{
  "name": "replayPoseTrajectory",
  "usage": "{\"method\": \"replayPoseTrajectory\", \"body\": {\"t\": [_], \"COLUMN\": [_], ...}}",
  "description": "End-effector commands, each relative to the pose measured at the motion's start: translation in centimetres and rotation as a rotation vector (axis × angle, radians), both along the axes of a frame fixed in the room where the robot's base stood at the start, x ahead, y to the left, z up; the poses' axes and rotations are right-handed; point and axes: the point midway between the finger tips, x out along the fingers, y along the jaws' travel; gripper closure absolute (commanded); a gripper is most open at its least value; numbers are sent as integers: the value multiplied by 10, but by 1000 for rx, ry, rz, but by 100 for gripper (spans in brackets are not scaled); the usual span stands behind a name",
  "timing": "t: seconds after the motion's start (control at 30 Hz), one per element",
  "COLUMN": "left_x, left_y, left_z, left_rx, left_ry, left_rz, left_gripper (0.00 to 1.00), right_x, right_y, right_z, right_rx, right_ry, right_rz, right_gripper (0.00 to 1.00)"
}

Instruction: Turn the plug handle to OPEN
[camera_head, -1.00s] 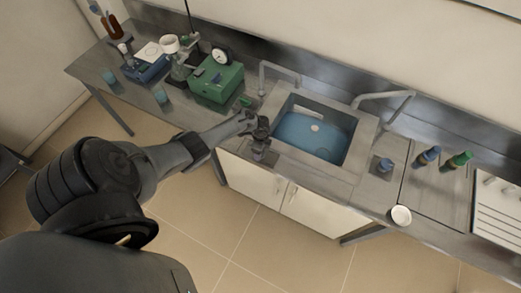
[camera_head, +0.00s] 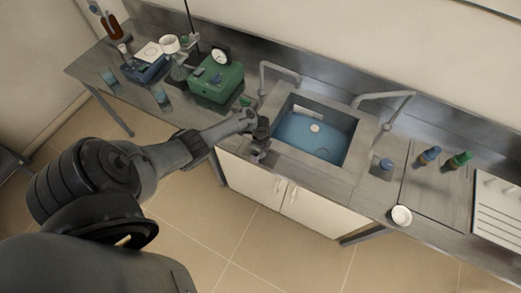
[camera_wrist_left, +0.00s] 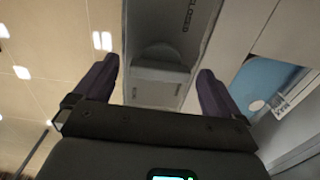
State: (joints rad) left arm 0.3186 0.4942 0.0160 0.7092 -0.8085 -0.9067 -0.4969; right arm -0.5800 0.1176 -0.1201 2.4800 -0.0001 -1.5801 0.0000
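My left gripper (camera_head: 262,134) is over the front-left corner of the sink (camera_head: 316,136), pointing down. In the left wrist view its two dark fingers (camera_wrist_left: 157,88) are spread apart. Between them lies a grey plate (camera_wrist_left: 165,25) marked CLOSED, with a rounded grey raised part (camera_wrist_left: 156,62), which looks like the plug handle. The fingers lie on either side of it with visible gaps. No OPEN mark is readable. In the head view the arm and gripper largely hide the handle. Blue water (camera_head: 305,138) is in the sink. My right gripper is out of view.
Two grey taps (camera_head: 275,70) and (camera_head: 385,98) stand around the sink. A green box (camera_head: 217,80) with a dial stands to the left. A white cup (camera_head: 401,215) and blue- and green-capped bottles (camera_head: 428,156) stand to the right. White cabinet doors (camera_head: 290,197) are below.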

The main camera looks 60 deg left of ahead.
Motion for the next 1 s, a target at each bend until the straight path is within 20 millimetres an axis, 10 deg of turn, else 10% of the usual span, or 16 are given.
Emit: {"method": "replayPoseTrajectory", "body": {"t": [0.37,1.0], "left_x": [0,0], "left_y": [1,0], "left_z": [8,101], "left_rx": [1,1], "left_ry": [-1,-1], "left_rz": [1,1], "left_gripper": [2,2], "right_x": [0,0], "right_y": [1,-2], "right_z": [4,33], "right_rx": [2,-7], "right_ry": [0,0], "right_rz": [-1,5], "right_gripper": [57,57]}}
